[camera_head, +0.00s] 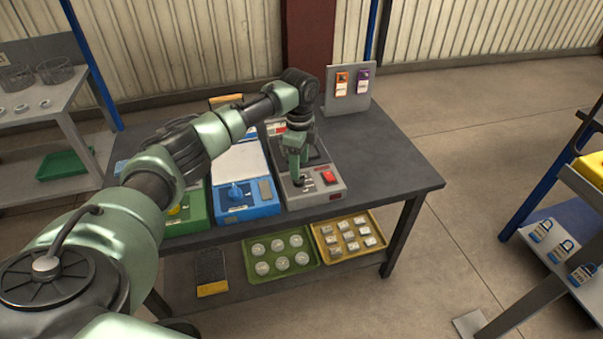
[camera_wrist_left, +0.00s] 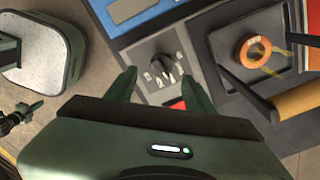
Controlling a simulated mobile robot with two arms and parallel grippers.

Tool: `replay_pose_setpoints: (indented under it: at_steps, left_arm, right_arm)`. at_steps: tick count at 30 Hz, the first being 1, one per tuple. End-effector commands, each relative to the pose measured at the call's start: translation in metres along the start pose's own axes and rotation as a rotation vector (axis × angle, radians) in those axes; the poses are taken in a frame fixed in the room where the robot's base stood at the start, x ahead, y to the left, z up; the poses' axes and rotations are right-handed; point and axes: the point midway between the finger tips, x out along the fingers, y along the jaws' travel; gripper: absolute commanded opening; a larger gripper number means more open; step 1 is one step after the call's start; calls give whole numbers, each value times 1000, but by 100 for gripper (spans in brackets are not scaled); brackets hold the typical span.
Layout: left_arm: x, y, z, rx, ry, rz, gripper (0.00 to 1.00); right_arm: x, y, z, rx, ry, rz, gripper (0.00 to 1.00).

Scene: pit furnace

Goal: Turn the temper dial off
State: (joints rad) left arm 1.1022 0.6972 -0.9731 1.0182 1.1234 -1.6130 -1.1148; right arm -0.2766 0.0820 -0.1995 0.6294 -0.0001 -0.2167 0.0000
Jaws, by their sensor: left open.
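A grey control box (camera_head: 316,190) stands at the right end of the row of boxes on the dark workbench. In the left wrist view, a dark dial (camera_wrist_left: 162,72) with pale markings around it sits on the box's light grey panel; I cannot read its setting. My left gripper (camera_head: 299,180) points down over the front of this box and largely covers the dial in the head view. In the left wrist view, my left gripper (camera_wrist_left: 158,76) is open, with one finger on each side of the dial. Contact cannot be told. My right gripper is not in view.
A red switch (camera_head: 330,177) is beside the gripper. A blue box (camera_head: 262,208) and green box (camera_head: 197,213) with knobs stand to the left. A grey sign stand (camera_head: 350,105) is behind. The bench's right end (camera_head: 405,175) is clear.

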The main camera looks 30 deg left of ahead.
Motion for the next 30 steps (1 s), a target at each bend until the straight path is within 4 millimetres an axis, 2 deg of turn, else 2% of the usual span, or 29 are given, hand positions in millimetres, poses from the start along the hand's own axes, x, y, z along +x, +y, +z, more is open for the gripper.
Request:
replay_pose_setpoints:
  at_steps: [3, 8, 12, 19, 20, 25, 26, 30]
  left_arm:
    - [21, 1, 0, -1, -2, 4, 53]
    - [41, 0, -1, 0, -1, 1, 53]
    - [49, 0, 0, 0, -1, 0, 53]
    - [50, 0, -1, 0, 0, -1, 53]
    - [50, 0, -1, 0, 0, -1, 51]
    - [49, 0, -1, 0, 0, -1, 3]
    - [49, 0, -1, 0, 0, -1, 0]
    - [49, 0, -1, -3, 0, -1, 0]
  right_arm:
    - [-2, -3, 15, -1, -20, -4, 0]
    - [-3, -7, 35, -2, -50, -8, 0]
    - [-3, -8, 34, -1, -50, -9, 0]
    - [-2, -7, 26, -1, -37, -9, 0]
    - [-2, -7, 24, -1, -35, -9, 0]
    - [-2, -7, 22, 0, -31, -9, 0]
    - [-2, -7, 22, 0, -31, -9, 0]
    - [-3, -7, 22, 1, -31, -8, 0]
